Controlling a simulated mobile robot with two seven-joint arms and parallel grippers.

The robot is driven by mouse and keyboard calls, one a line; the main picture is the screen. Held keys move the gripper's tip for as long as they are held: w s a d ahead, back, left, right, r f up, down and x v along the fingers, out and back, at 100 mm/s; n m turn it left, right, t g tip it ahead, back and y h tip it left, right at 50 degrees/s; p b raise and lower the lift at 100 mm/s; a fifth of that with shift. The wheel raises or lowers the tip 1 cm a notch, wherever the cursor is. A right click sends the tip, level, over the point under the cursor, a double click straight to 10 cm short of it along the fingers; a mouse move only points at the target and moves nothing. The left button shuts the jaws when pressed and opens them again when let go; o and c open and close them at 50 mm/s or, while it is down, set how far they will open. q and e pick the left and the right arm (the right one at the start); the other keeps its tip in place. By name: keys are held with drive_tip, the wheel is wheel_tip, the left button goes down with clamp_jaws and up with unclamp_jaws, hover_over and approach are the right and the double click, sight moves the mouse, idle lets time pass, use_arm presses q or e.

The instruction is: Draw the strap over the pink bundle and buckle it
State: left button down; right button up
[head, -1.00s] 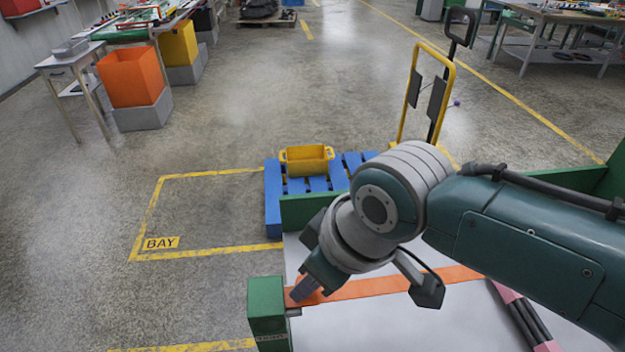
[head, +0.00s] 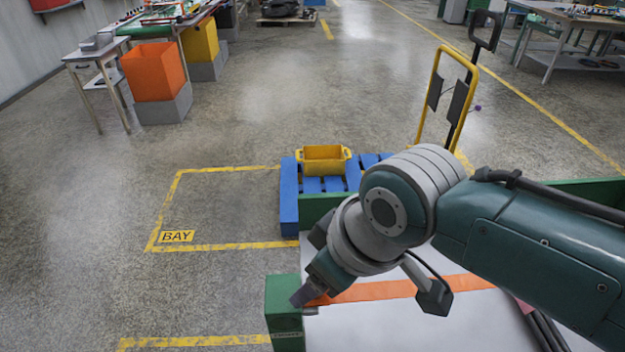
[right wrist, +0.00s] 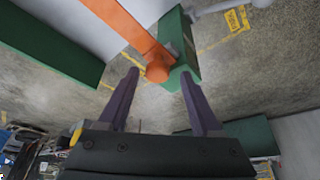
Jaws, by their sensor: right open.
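An orange strap (head: 400,288) lies across the pale bench top, its left end by a green end block (head: 284,310). My right gripper (head: 303,297) is over the strap's left end, beside the block. In the right wrist view my right gripper (right wrist: 160,78) is open, and the strap's rounded end (right wrist: 157,72) appears between its fingertips. I cannot tell whether they touch it. No buckle is clear. My left gripper is out of view.
A green wall (head: 316,210) edges the bench's far side. Beyond it are a blue pallet (head: 289,195) with a yellow bin (head: 324,160), and a yellow-framed cart (head: 434,95). The marked floor bay (head: 215,215) to the left is clear.

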drive_tip(key=p+v, duration=0.3)
drive_tip(key=v, duration=0.7)
idle(0.3)
drive_tip(key=s+d+r+m+h, duration=0.3)
drive_tip(key=s+d+m, duration=0.5)
drive_tip(key=s+d, duration=0.75)
wheel_tip(320, 180, up, 30)
drive_tip(key=s+a+p, duration=0.1)
drive_tip(key=a+p, duration=0.1)
drive_tip(key=p, duration=2.8)
drive_tip(key=shift+f+n, duration=0.25)
drive_tip(key=shift+n, duration=0.05)
